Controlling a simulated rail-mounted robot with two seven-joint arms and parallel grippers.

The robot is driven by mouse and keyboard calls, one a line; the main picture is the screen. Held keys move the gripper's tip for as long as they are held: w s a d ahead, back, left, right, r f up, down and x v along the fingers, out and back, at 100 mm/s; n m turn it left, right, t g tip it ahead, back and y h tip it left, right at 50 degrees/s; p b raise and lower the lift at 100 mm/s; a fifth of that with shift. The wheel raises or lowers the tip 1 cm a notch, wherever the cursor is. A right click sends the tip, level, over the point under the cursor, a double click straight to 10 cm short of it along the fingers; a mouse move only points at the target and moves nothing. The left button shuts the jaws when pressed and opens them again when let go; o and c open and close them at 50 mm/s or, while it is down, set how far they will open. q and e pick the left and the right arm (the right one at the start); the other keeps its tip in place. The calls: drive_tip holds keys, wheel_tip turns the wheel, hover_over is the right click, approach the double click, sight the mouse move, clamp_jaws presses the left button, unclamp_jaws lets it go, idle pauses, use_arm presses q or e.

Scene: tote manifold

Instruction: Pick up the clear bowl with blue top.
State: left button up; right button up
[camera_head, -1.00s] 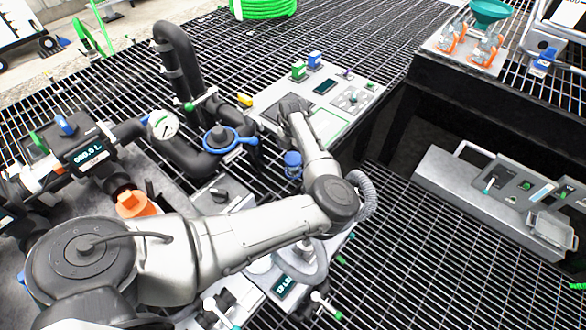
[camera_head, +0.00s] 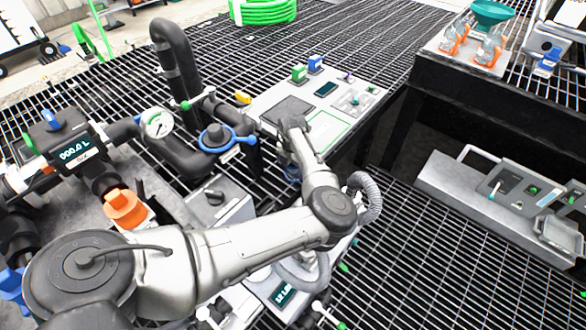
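My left arm reaches in from the lower left and bends back toward the panel. Its dark end, my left gripper (camera_head: 291,124), is over the panel, beyond the blue-topped item. Its fingers are not distinguishable. My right gripper is not in view.
Black pipes with a gauge (camera_head: 157,123) and a blue-ringed valve (camera_head: 217,138) stand left of my arm. The panel (camera_head: 350,103) carries green and blue blocks. A dark bench (camera_head: 470,105) stands at right, with a grey console (camera_head: 500,190) below it. Open grating lies at lower right.

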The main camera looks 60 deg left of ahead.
use_arm(q)
drive_tip(key=c, duration=1)
drive_tip(key=shift+r, duration=0.1)
